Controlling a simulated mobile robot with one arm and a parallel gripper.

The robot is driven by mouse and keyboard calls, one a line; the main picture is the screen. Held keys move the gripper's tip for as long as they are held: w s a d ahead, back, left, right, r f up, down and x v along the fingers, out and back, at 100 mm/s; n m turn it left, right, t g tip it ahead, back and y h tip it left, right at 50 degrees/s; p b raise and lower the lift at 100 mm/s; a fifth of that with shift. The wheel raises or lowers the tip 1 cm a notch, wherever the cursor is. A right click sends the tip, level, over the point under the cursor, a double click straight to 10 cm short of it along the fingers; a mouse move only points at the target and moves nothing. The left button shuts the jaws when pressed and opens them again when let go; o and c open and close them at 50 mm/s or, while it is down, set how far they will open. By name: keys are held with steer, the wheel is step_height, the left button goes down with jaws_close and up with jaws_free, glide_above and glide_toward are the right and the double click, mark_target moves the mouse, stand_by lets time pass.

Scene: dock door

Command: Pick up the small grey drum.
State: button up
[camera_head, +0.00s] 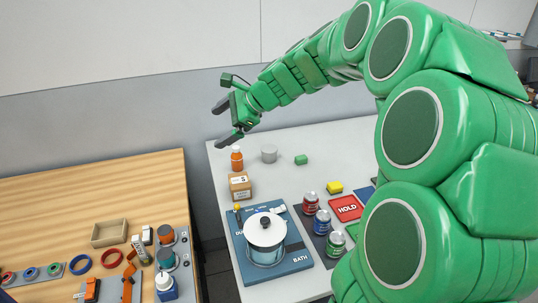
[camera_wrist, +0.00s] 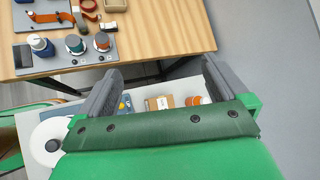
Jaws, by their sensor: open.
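My gripper (camera_head: 222,122) is open and empty, held in the air above and to the left of the drum. In the wrist view my gripper (camera_wrist: 158,80) shows its two dark fingers spread wide apart with nothing between them. I cannot make out the drum in the wrist view.
A wooden table (camera_head: 60,205) stands left across a gap.

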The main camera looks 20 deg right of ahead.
steer(key=w+d+f+m+t, duration=0.2)
steer(key=w+d+m+t, duration=0.2)
steer(key=w+d+m, duration=0.7)
steer(key=m+t+h, duration=0.3)
steer(key=m, duration=0.2)
glide_above(274, 151)
steer(key=s, duration=0.2)
step_height(274, 151, down, 4)
steer(key=f, duration=0.6)
steer(key=d+f, duration=0.1)
steer(key=f, duration=1.3)
steer(key=shift+s+d+f, duration=0.1)
steer(key=shift+d+f, duration=0.1)
steer(key=shift+f, duration=0.4)
steer(key=shift+x, duration=1.25)
steer(key=shift+w+a+f, duration=0.4)
steer(key=shift+w, duration=0.15)
steer(key=shift+x, duration=1.85)
